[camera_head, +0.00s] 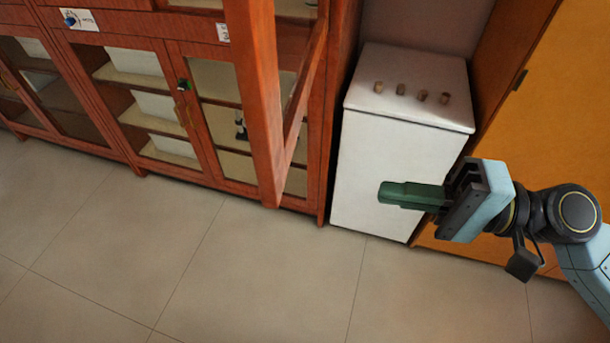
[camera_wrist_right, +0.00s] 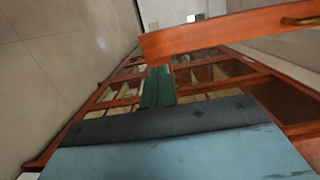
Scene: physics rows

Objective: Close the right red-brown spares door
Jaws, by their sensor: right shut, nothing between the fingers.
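The red-brown door (camera_head: 258,90) stands open from the red-brown cabinet (camera_head: 145,25), swung out toward me, its frame edge-on in the head view. In the right wrist view the open door (camera_wrist_right: 215,32) crosses the upper right, with a brass handle (camera_wrist_right: 300,20) at the picture's edge. My right gripper (camera_head: 386,194) has green fingers that are shut and empty. It is to the right of the door, in front of the white cabinet, apart from the door. Its fingers also show in the wrist view (camera_wrist_right: 157,84), below the door. My left gripper is not in view.
A white cabinet (camera_head: 375,160) with several small brown pieces on top stands right of the red-brown cabinet. An orange cabinet (camera_head: 545,130) is at the far right. Neighbouring glass doors (camera_head: 150,105) are shut. The tiled floor (camera_head: 200,270) in front is clear.

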